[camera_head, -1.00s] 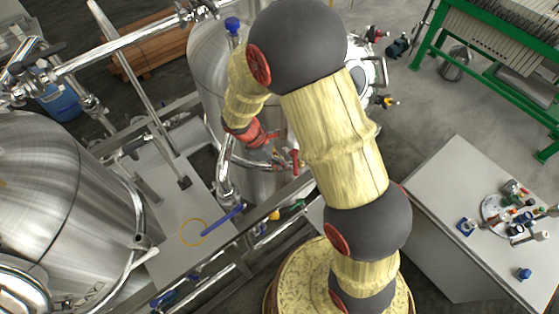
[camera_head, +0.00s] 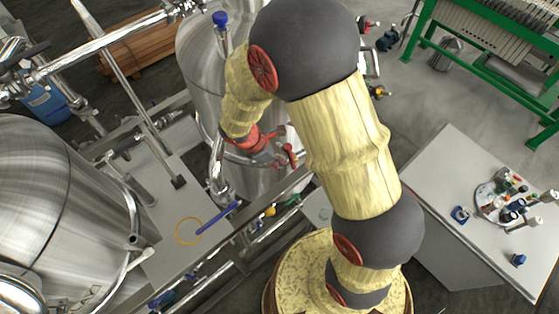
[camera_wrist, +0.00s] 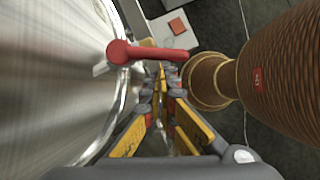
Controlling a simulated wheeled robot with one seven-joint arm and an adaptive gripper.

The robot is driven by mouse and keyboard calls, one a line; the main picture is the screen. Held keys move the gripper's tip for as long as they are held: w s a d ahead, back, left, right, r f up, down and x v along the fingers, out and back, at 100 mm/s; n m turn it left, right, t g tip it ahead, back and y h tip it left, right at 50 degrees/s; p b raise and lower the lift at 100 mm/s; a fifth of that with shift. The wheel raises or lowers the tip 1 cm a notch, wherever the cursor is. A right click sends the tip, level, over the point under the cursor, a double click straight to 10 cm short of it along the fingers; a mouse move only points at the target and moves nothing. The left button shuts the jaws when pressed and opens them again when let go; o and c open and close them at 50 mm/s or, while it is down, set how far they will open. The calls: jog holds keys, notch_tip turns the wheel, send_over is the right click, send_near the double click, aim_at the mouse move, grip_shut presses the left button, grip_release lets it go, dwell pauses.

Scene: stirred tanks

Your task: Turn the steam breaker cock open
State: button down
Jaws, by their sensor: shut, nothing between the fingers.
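A cock with a red lever handle (camera_wrist: 150,53) sits at the side of a shiny steel tank (camera_wrist: 60,90) in the wrist view. Its round red hub is by the tank wall and the lever points right, across the picture. My gripper (camera_wrist: 170,72) is shut and empty, its fingertips right by the lever; I cannot tell if they touch it. In the head view the red handle (camera_head: 290,155) shows beside the tank (camera_head: 203,65), just right of my gripper (camera_head: 277,159). My gripper is small and partly blurred there. I cannot read a label on the cock.
Pipes and a rail (camera_head: 258,222) with coloured valve handles run below the tank. A second large tank (camera_head: 60,200) stands at left. A grey bench (camera_head: 440,200) with small parts and a green-framed press (camera_head: 480,75) are at right, with bare floor between.

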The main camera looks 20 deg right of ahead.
jog(key=shift+w+a, duration=0.1)
jog(key=shift+w, duration=0.05)
jog(key=shift+w+a, duration=0.3)
jog(key=shift+w, duration=0.3)
